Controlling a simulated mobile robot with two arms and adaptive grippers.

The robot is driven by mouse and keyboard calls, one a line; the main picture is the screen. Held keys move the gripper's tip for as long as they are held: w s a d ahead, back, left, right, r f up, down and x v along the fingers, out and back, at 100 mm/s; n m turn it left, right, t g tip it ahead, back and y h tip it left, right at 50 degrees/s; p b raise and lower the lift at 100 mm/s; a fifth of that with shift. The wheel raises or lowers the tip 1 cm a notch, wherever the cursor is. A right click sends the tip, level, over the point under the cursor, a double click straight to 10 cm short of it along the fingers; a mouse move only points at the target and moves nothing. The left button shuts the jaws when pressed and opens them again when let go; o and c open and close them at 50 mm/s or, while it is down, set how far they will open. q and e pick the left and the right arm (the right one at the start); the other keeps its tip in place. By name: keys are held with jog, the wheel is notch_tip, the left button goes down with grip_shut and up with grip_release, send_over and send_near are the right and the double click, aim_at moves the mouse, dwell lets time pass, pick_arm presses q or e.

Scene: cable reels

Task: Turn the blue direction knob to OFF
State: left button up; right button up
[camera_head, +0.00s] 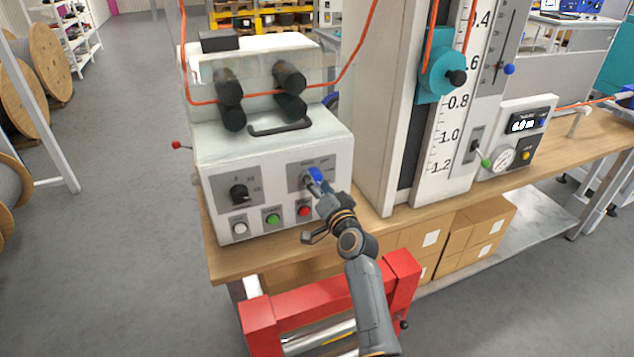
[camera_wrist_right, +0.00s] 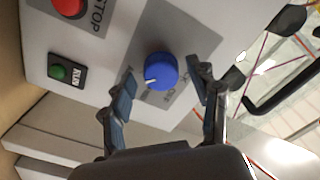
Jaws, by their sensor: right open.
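The blue direction knob (camera_head: 316,174) is on the front panel of the white machine, at the upper right of the panel. It also shows in the right wrist view (camera_wrist_right: 161,70), on a grey plate, with a white mark towards its lower-left edge. In the wrist view the gripper (camera_wrist_right: 163,80) is open, with one finger on each side of the knob and gaps visible. My left gripper is not in view.
A black knob (camera_head: 239,193) sits left on the panel. Below are a white button (camera_head: 239,228), a green button (camera_head: 272,218) and a red button (camera_head: 304,210), the red one close to my gripper. A black handle (camera_head: 280,127) projects above. A red frame (camera_head: 320,300) stands below the bench.

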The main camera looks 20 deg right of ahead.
jog(key=shift+w, duration=0.2)
jog(key=shift+c, duration=0.2)
jog(key=c, duration=1.1)
jog(key=shift+c, duration=0.2)
